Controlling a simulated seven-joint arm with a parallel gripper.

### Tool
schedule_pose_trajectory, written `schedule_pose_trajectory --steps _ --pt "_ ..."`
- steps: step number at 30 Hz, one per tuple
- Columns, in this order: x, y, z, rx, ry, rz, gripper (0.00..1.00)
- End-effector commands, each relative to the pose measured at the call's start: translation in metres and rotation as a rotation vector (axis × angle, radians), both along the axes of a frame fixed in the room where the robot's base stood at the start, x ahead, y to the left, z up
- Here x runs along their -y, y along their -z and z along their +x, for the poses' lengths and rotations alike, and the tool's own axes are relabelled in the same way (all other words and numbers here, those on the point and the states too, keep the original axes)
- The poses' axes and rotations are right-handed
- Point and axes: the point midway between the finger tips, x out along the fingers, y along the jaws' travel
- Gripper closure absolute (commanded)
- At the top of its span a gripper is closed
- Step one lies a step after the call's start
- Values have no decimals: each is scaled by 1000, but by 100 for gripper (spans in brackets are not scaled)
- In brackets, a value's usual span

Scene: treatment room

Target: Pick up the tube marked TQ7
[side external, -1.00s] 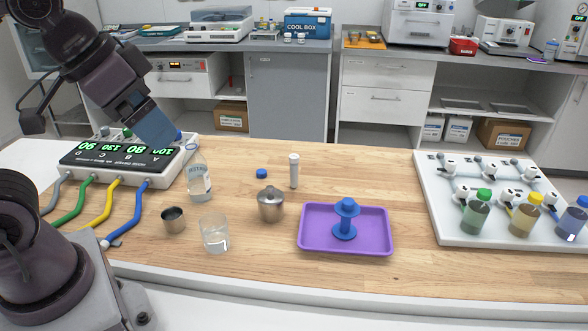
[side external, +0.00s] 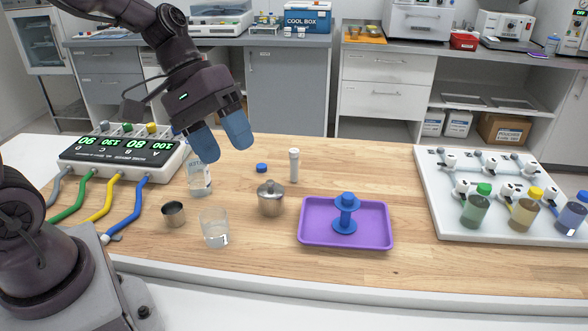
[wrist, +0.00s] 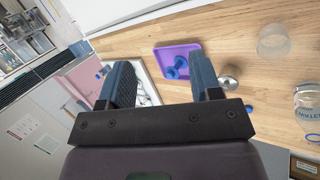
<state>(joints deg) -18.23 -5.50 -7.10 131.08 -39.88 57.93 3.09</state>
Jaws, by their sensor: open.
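A slim white tube (side external: 294,167) with a white cap stands upright on the wooden table, behind the purple tray and right of the metal pot. No marking on it can be read at this size. I cannot make it out in the wrist view. My gripper (side external: 224,150) is open and empty, its two blue fingers pointing down above the back of the table, left of the tube and apart from it. The fingers also show in the wrist view (wrist: 161,70).
A lidded metal pot (side external: 270,199) and a blue cap (side external: 261,168) lie near the tube. A purple tray (side external: 380,240) bears a blue spool-shaped piece (side external: 345,215). A white rack (side external: 440,215) is right.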

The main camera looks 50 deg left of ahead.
Motion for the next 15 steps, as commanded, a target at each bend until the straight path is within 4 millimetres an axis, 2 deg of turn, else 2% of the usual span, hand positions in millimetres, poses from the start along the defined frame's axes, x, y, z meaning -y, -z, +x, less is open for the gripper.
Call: schedule_pose_trajectory --steps 1,5,8,11,15 --pt "-2 10 14 -52 -67 -95 42" --pt "-7 30 53 -143 -252 -351 42" --pt "-19 46 83 -195 -409 -553 42" --pt "-40 66 112 -229 -582 -758 42" --pt "-83 100 148 -248 -848 -1043 42"
